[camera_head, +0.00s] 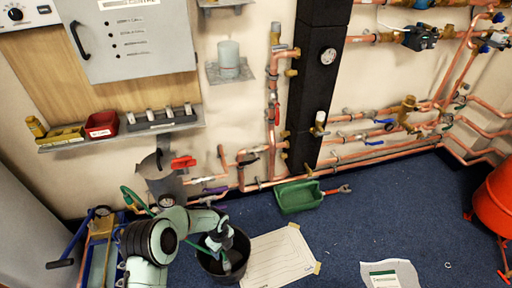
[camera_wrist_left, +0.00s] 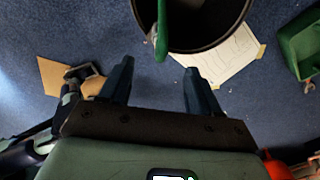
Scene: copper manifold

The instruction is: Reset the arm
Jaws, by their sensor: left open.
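My left gripper (camera_head: 217,243) reaches down over the black bucket (camera_head: 242,262) on the blue floor in the head view. In the left wrist view my left gripper (camera_wrist_left: 157,88) has its two dark fingers wide apart with nothing between them. The bucket (camera_wrist_left: 247,12) lies just beyond the fingertips there. A green stick-like part (camera_wrist_left: 161,32) crosses the bucket's near rim, ahead of the gap between the fingers. My left arm hides part of the bucket in the head view. My right gripper is not seen in either view.
A paper sheet (camera_head: 275,260) lies right of the bucket, with a green tray (camera_head: 298,198) behind it. A blue-framed tool tray (camera_head: 83,262) stands left of my arm. Copper pipes (camera_head: 350,157) run along the wall. A red container (camera_head: 497,195) stands far right. Blue floor between is mostly clear.

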